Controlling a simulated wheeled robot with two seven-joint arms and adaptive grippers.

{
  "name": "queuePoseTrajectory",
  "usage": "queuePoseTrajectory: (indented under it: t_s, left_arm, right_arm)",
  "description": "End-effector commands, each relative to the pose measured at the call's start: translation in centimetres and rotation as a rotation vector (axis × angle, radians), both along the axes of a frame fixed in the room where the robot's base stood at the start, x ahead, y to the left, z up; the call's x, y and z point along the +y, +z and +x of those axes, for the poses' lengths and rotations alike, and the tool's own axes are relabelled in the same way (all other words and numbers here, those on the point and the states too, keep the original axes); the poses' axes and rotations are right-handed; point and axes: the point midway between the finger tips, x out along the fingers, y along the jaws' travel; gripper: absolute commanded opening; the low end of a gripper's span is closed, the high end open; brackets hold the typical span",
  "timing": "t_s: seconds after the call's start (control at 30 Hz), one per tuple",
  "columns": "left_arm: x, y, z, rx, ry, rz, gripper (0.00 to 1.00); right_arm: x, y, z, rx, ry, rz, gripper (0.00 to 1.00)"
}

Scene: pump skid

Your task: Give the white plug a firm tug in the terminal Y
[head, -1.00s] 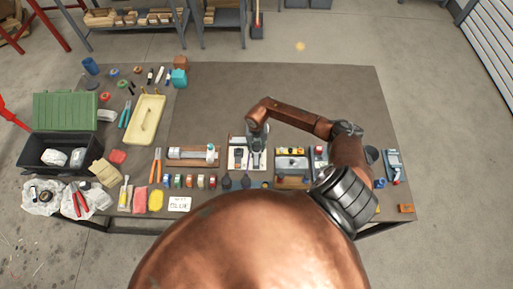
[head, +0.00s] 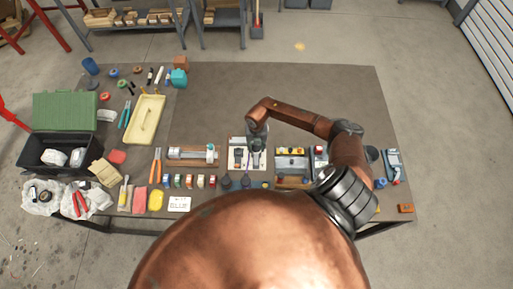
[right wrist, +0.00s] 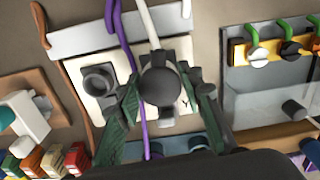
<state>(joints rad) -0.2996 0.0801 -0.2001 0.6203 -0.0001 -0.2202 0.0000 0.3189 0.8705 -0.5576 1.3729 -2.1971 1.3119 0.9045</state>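The terminal panel is a pale plate (right wrist: 185,121) with a letter Y on it; it also shows in the head view (head: 234,166). In the right wrist view a round dark grey plug head (right wrist: 160,88) with a white cable (right wrist: 147,22) sits over the panel beside the Y. My right gripper (right wrist: 164,98) has its green-sided fingers on either side of this plug. A gap shows between plug and right finger, so it looks open. How deep the plug sits is hidden. My left gripper is out of view.
A dark grey socket or plug (right wrist: 100,80) stands left on the panel. A purple cable (right wrist: 128,50) runs close behind the left finger. A grey block with green-wired terminals (right wrist: 262,50) is at right. Small coloured blocks (right wrist: 52,162) are at lower left.

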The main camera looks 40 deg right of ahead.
Motion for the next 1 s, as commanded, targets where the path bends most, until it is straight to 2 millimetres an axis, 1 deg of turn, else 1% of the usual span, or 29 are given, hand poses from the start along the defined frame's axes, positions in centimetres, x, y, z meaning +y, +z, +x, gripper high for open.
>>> queuePoseTrajectory:
  t_s: [0.03,0.2,0.47,0.57,0.67,1.0]
  left_arm:
    - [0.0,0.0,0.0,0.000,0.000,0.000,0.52]
    - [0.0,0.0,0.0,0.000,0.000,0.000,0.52]
    - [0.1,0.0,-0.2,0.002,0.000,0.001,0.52]
    - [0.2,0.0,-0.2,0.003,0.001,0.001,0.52]
    - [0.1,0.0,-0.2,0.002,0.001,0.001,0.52]
    - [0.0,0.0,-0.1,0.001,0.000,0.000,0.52]
  right_arm:
    - [0.0,0.0,0.0,0.001,0.000,0.001,0.40]
    - [0.0,0.0,-0.1,0.002,0.000,0.001,0.51]
    - [0.1,0.0,-0.1,0.002,0.000,0.001,0.52]
    - [0.0,0.4,0.0,0.001,0.000,0.001,0.52]
    - [0.0,1.7,0.0,0.000,0.001,0.000,0.52]
    - [0.0,8.6,0.0,-0.001,0.002,-0.001,0.52]
